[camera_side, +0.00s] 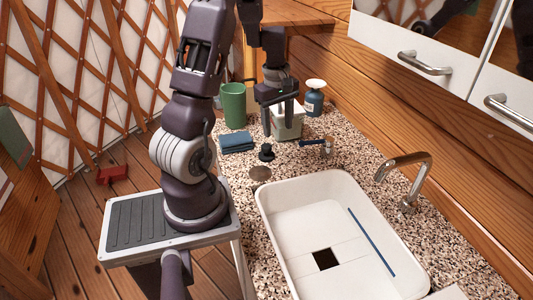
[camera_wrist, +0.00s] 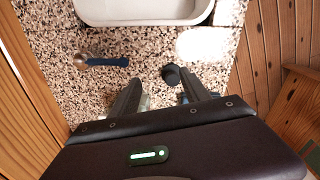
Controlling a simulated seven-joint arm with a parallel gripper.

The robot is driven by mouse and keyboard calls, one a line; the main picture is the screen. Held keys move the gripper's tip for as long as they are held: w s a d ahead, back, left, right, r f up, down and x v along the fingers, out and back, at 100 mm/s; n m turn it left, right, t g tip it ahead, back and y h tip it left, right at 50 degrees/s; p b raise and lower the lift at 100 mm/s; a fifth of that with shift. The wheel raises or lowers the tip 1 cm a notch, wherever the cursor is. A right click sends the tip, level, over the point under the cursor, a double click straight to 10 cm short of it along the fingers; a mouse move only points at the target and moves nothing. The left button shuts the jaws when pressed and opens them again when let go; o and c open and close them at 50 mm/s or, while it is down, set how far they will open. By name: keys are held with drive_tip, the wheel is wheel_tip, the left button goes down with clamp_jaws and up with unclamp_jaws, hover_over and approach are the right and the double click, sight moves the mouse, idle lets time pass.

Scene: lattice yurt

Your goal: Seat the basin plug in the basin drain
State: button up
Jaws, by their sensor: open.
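The basin plug (camera_side: 266,152) is small and black with a knob on top. It stands upright on the speckled counter. In the wrist view the plug (camera_wrist: 171,73) shows at the tip of the right-hand finger; I cannot tell if they touch. My gripper (camera_side: 279,124) points down behind the plug, open, with nothing visible between its fingers (camera_wrist: 152,88). A dark square opening (camera_side: 325,259), seemingly the drain, is in the basin floor.
A white box (camera_side: 290,126), green cup (camera_side: 233,105), blue bottle (camera_side: 313,102) and folded blue cloth (camera_side: 237,143) stand around my gripper. A blue-handled tool (camera_side: 318,145) lies right of the plug. A flat disc (camera_side: 260,173) lies before it. The faucet (camera_side: 405,180) overhangs the basin's right side.

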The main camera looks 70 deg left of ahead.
sight(266, 145)
drive_tip(key=s+a+f+n, duration=0.1)
drive_tip(key=f, duration=0.1)
drive_tip(key=s+a+f+n, duration=0.1)
drive_tip(key=a, duration=0.1)
drive_tip(key=shift+s+f+g, duration=0.15)
drive_tip(key=shift+f+g, duration=0.15)
drive_tip(key=shift+f, duration=0.1)
drive_tip(key=f, duration=0.6)
drive_tip(key=shift+a+f, duration=0.3)
drive_tip(key=shift+f, duration=0.1)
clamp_jaws()
wheel_tip(266, 145, up, 10)
drive_tip(key=shift+r, duration=0.1)
drive_tip(key=w+d+f+m, duration=0.3)
drive_tip(key=w+d, duration=0.1)
drive_tip(key=d, duration=0.2)
drive_tip(key=w+d+f+m, duration=0.3)
drive_tip(key=d+f, duration=0.1)
drive_tip(key=d, duration=0.2)
drive_tip(key=d+f+m, duration=0.3)
drive_tip(key=d+m, duration=0.1)
drive_tip(key=d, duration=0.6)
drive_tip(key=d+f+m, duration=0.3)
drive_tip(key=d, duration=0.6)
drive_tip(key=shift+m, duration=0.3)
drive_tip(key=f, duration=0.6)
drive_tip(key=d+f, duration=0.1)
drive_tip(key=f, duration=0.3)
drive_tip(key=shift+w+f, duration=0.1)
